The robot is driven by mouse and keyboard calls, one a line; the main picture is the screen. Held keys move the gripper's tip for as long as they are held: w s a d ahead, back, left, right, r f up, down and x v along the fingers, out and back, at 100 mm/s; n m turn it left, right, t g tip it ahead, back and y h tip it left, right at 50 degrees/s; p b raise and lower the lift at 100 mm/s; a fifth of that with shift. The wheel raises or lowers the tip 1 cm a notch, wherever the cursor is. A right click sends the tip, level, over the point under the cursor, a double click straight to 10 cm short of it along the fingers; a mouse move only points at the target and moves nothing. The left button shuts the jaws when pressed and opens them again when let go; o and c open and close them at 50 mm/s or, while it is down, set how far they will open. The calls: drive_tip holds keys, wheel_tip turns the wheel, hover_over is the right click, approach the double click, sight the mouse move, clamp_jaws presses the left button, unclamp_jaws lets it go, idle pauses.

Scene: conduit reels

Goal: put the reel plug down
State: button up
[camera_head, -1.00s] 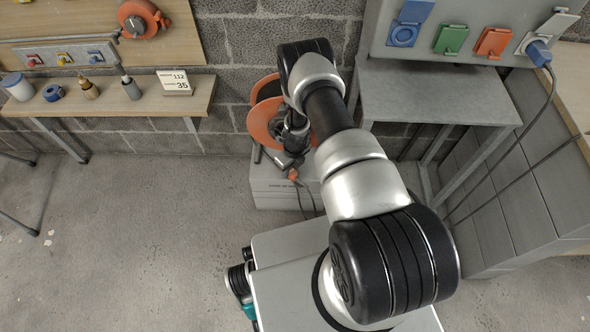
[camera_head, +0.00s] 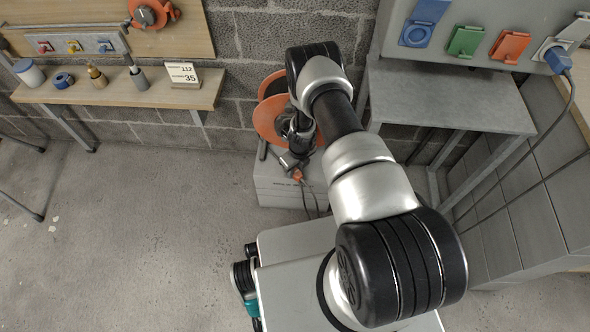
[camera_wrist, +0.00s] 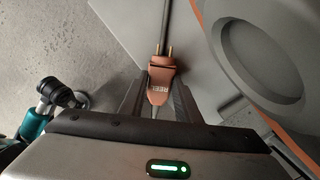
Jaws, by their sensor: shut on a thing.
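The reel plug (camera_wrist: 161,72) is orange with two brass pins and a grey cable. In the wrist view it sits between the two dark fingers of my gripper (camera_wrist: 158,98), which is shut on it. In the head view the plug (camera_head: 297,174) shows as a small orange spot at my gripper (camera_head: 291,163), in front of the reel and over the grey box. The orange cable reel (camera_head: 268,122) stands against the wall, partly hidden by my arm. Its large grey hub (camera_wrist: 275,60) fills the right of the wrist view.
The light grey box (camera_head: 278,190) is under the reel. A grey table (camera_head: 450,95) stands to the right below blue, green and orange sockets. A wooden shelf (camera_head: 130,92) with small items is at the left. The floor (camera_head: 140,215) at left is clear.

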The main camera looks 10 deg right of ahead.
sight(298, 174)
drive_tip(key=o, duration=1.2)
drive_tip(key=r+p, duration=0.1)
drive_tip(key=r, duration=0.3)
drive_tip(key=s+r+p, duration=0.1)
drive_tip(key=r+p, duration=0.1)
drive_tip(key=r, duration=0.2)
drive_tip(key=r+p, duration=0.2)
drive_tip(key=r, duration=0.3)
drive_tip(key=shift+s+d, duration=0.2)
drive_tip(key=shift+d, duration=0.15)
drive_tip(key=shift+f, duration=0.1)
